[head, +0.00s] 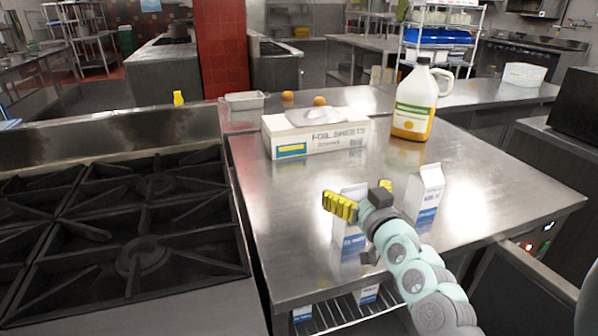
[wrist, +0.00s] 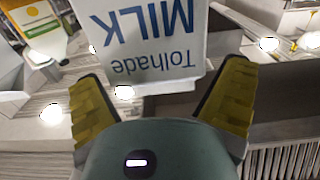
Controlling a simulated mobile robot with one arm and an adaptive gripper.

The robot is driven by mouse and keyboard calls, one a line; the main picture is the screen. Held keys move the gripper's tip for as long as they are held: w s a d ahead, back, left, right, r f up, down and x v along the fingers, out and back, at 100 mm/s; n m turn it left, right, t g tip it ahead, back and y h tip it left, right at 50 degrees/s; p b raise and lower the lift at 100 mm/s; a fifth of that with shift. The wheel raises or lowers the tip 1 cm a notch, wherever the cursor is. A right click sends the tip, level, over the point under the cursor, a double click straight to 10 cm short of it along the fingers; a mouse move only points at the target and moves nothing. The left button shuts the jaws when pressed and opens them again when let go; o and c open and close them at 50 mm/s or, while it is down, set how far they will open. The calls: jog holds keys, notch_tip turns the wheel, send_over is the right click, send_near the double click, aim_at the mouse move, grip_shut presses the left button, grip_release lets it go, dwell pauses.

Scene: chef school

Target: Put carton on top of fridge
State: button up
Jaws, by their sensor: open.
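A white and blue milk carton (head: 349,243) stands on the steel table (head: 290,230), partly hidden behind my gripper (head: 360,196). In the wrist view a carton with "Tolhade MILK" lettering (wrist: 150,42) fills the space just ahead of and between my open yellow fingers (wrist: 163,85). The fingers are on either side of it, with gaps showing low down; I see no clear contact. A second similar carton (head: 425,195) stands upright to the right of my arm. I cannot pick out a fridge for certain; a steel unit with small lit controls (head: 540,240) is at the right edge.
A foil sheets box (head: 318,136) and a jug with yellow-orange contents (head: 415,105) stand at the back of the table. A black gas stove (head: 140,220) is on the left. A metal tray (head: 245,101) and two orange fruits (head: 319,100) lie behind the box.

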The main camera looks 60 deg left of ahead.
jog(key=shift+s+d+b, duration=0.1)
jog(key=shift+d+b, duration=0.2)
jog(key=shift+d, duration=0.05)
jog(key=b+v, duration=0.4)
jog(key=v, duration=0.7)
jog(key=shift+s+d+r, duration=0.1)
jog(key=shift+d+r, duration=0.05)
